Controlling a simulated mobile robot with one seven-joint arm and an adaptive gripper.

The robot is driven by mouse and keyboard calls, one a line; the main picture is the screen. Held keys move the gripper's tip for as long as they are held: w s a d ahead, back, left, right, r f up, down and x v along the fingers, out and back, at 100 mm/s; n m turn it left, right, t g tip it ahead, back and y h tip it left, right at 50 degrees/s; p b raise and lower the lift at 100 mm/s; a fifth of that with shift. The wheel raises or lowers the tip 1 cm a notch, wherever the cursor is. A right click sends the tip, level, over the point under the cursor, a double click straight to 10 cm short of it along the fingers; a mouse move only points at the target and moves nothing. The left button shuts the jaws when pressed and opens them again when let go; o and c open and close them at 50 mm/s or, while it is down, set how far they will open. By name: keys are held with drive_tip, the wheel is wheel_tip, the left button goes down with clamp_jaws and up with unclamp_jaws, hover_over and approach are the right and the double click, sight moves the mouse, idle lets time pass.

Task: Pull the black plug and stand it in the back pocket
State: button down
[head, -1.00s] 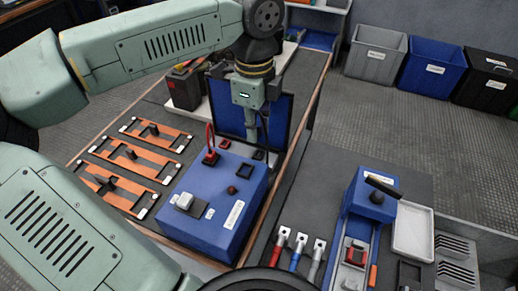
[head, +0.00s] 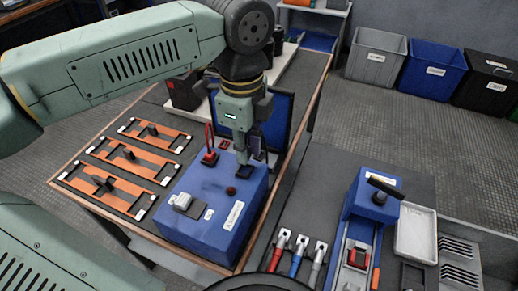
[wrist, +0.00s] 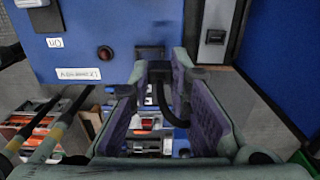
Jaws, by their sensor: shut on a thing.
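My gripper (head: 241,148) points down over the back part of the blue box (head: 205,235) and is shut on the black plug (head: 242,157). The plug shows only as a dark block under the fingers, just above or in a black square pocket (head: 245,172); I cannot tell if it touches. In the wrist view the fingers (wrist: 155,80) cover most of the plug, and a dark pocket (wrist: 150,51) shows on the box beyond them.
The red plug (head: 210,157) with its looped lead stands left of my gripper, near a small red socket (head: 223,145). A dark red button (head: 231,191) sits in front. Orange racks (head: 120,165) lie left.

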sight(245, 173)
drive_tip(key=shift+s+a, duration=0.15)
drive_tip(key=shift+s, duration=0.45)
drive_tip(key=shift+f, duration=0.15)
drive_tip(key=shift+f+b, duration=0.7)
drive_tip(key=shift+b, duration=0.3)
drive_tip(key=shift+f+b, duration=0.5)
drive_tip(key=shift+b, duration=0.15)
drive_tip(key=shift+s+a+f+b, duration=0.1)
drive_tip(key=shift+s+f+b, duration=0.3)
drive_tip(key=shift+b, duration=0.3)
drive_tip(key=shift+w, duration=0.1)
drive_tip(key=c, duration=1.8)
unclamp_jaws()
drive_tip(key=o, duration=0.4)
drive_tip(key=shift+w+f, duration=0.15)
drive_tip(key=shift+w, duration=0.05)
drive_tip(key=shift+c, duration=0.2)
